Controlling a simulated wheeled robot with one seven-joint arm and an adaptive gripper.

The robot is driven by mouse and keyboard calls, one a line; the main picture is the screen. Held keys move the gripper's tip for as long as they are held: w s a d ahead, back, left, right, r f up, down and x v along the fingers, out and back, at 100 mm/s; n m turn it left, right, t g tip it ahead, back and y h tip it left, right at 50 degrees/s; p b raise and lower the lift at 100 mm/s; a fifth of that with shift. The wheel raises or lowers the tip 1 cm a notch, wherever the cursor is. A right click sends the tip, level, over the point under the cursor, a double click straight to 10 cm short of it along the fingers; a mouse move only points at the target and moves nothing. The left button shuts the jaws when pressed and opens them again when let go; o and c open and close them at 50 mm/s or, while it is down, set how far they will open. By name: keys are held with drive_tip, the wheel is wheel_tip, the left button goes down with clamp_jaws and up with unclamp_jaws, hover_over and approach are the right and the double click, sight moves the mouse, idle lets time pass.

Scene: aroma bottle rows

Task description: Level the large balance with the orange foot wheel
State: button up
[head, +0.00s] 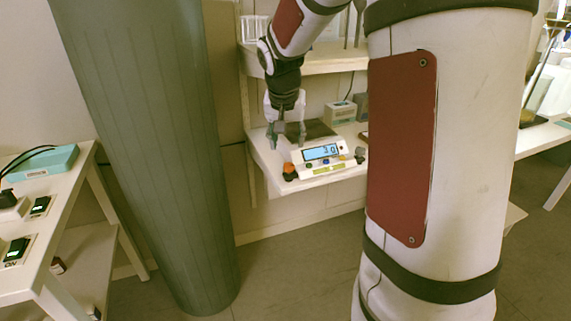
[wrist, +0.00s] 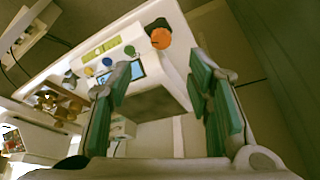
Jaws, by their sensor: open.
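The large balance (head: 322,155) stands on a white shelf table, with a lit blue display (head: 321,152) and a dark weighing plate behind it. The orange foot wheel (head: 289,169) is at its front left corner; it also shows in the wrist view (wrist: 160,39), with a dark part beside it. My gripper (head: 289,138) hangs above the left rear part of the balance. In the wrist view the two green-padded fingers (wrist: 170,92) are spread apart with nothing between them. The orange wheel lies beyond the fingertips, and I see no contact with it.
A dark grey column (head: 165,150) stands left of the table. Small boxes (head: 340,112) stand behind the balance, under an upper shelf (head: 335,60). A bench (head: 40,240) with switches is at far left. My arm hides the right middle.

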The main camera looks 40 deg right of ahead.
sight(289, 166)
drive_tip(key=b+x, duration=0.3)
drive_tip(key=x, duration=0.8)
drive_tip(key=shift+w+a, duration=0.1)
clamp_jaws()
